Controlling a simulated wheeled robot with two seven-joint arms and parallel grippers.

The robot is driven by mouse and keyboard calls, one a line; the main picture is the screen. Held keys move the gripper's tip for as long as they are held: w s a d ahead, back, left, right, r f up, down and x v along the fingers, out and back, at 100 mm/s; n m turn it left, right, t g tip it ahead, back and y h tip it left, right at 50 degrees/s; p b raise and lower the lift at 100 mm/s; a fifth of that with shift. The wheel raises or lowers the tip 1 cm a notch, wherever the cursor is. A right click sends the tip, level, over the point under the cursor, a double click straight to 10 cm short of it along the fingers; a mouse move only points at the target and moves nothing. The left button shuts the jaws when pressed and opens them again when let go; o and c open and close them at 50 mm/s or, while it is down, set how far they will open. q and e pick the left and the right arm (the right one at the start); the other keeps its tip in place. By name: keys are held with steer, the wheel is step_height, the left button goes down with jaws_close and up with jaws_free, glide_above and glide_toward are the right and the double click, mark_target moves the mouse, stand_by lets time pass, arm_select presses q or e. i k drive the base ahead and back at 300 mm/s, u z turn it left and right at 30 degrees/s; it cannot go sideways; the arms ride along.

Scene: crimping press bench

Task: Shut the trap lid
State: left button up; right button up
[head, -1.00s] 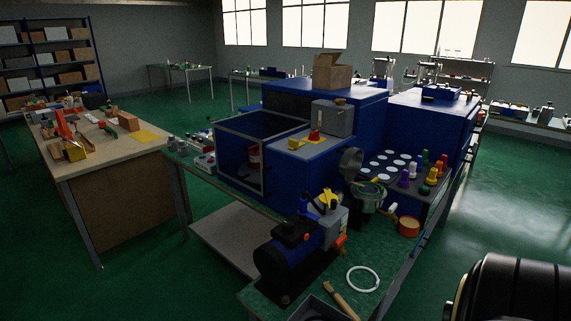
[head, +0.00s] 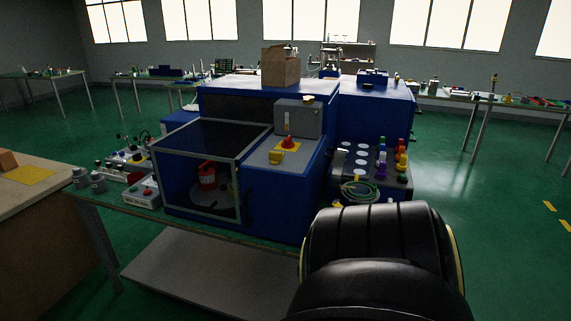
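The open trap with its raised dark lid cannot be made out now; my black arm link covers most of the bench corner in front of the press. A loop of green tubing (head: 360,193) shows just above that arm link, at the foot of the dark rack. I cannot tell whether it belongs to the trap. Neither of my grippers is in view.
The blue press (head: 290,200) stands on the green-topped bench, with a framed clear guard (head: 243,190) at its front left. A red knob (head: 288,142) and a yellow part (head: 276,157) sit on its top. The dark rack (head: 339,166) holds coloured bottles (head: 402,157).

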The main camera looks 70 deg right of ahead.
mark_target(335, 174)
steer(key=i, duration=1.3)
steer(key=z, duration=3.5)
steer(key=i, duration=0.5)
steer(key=z, duration=1.6)
steer(key=k, duration=0.7)
steer(key=u, duration=0.35)
steer(key=i, duration=0.65)
